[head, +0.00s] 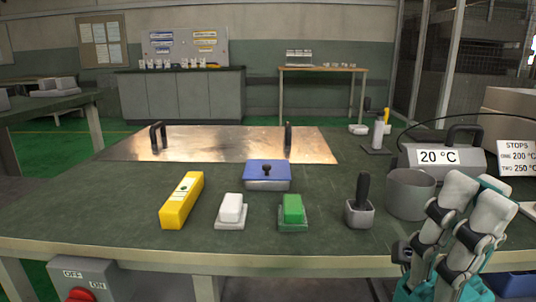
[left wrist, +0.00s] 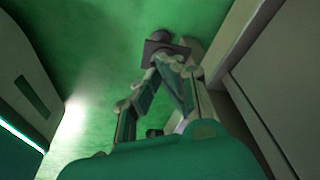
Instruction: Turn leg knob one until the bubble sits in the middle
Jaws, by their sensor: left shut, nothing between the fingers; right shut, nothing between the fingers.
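A yellow bar (head: 181,203) lies on the bench at front left in the head view. It has a small pale window on top and may be the level. The bubble is too small to make out. I cannot pick out leg knob one in either view. My right gripper (head: 475,199) is shut and empty at the lower right, in front of the bench edge and pointing up. My left gripper (left wrist: 164,58) shows only in the left wrist view, shut and empty over green floor.
On the bench (head: 120,212) stand a metal plate (head: 220,143) with two handles, a blue-topped box (head: 267,180), white (head: 231,210) and green (head: 292,211) blocks, a black-handled tool (head: 360,205), a grey pot (head: 410,193) and a 20 °C unit (head: 440,160). A switch box (head: 85,278) hangs at front left.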

